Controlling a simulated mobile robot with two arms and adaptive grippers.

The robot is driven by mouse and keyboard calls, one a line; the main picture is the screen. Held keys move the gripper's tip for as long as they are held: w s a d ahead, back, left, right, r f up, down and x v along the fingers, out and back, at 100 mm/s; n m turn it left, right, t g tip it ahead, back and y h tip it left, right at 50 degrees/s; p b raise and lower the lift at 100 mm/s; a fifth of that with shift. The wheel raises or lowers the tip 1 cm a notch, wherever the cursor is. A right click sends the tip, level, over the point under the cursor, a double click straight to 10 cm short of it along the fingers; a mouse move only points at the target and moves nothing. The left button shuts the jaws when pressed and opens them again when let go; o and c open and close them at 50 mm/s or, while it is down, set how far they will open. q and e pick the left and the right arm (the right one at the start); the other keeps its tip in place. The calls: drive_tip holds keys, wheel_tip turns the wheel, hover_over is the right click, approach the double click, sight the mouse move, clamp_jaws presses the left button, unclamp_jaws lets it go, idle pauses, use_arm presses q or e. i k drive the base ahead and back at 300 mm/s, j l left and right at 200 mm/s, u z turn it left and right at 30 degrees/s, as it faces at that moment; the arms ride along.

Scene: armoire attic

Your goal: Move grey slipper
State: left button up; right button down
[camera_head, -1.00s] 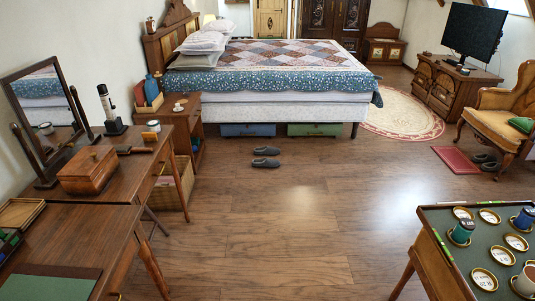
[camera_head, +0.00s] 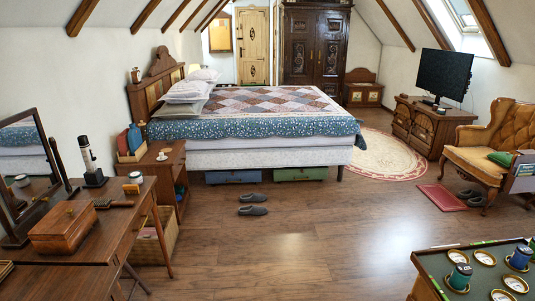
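A pair of dark grey slippers lies on the wooden floor in front of the bed in the head view. One grey slipper (camera_head: 251,198) is farther back, and the other grey slipper (camera_head: 253,211) is just in front of it, nearly parallel. Neither of my grippers shows in this view.
The bed (camera_head: 265,160) stands behind the slippers, with blue (camera_head: 233,177) and green (camera_head: 300,174) boxes under it. A wooden desk (camera_head: 85,240) is at the left, a nightstand (camera_head: 160,165) beside the bed, and a game table (camera_head: 437,269) at front right. The middle floor is clear.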

sight(252, 197)
drive_tip(key=i+j+u, duration=0.25)
drive_tip(key=i, duration=0.75)
drive_tip(key=i+u, duration=0.3)
drive_tip(key=i, duration=3)
